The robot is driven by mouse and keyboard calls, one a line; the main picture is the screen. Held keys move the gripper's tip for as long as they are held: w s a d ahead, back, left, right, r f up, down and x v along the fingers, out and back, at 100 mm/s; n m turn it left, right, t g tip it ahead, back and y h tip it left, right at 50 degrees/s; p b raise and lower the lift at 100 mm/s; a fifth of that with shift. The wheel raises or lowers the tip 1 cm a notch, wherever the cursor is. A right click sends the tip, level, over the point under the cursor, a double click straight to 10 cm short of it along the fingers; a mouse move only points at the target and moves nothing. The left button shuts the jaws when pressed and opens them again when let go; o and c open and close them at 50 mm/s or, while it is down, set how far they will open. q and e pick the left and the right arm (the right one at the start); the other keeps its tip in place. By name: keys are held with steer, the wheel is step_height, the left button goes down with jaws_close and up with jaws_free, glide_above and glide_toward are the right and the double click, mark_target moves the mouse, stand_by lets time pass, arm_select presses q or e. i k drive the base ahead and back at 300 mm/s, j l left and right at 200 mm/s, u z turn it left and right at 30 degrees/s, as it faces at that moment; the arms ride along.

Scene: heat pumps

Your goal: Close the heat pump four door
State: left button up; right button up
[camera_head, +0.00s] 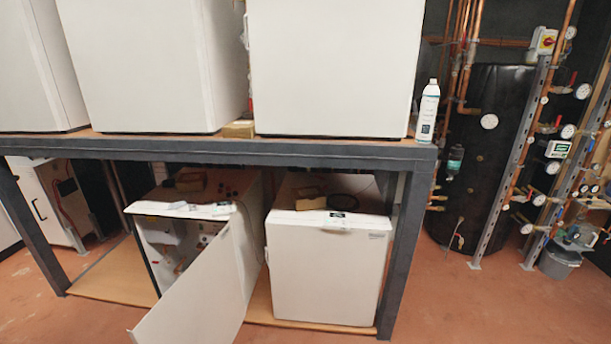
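A white heat pump (168,238) stands on the lower wooden shelf, left of another white unit. Its front is uncovered and inner parts show. Its white door (205,292) stands wide open, swung out toward me from the right side of the opening. The door's lower edge reaches out past the shelf. Whether this unit is number four cannot be told, as no number is readable. Neither of my grippers is in view.
A closed white unit (328,270) stands right of the open door. A dark metal rack (300,152) frames the units, with posts at its front corners. Pipes and a black tank (492,150) are at right. Floor at front right is clear.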

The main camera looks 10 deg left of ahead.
mark_target(205, 304)
steer(key=u, duration=1.55)
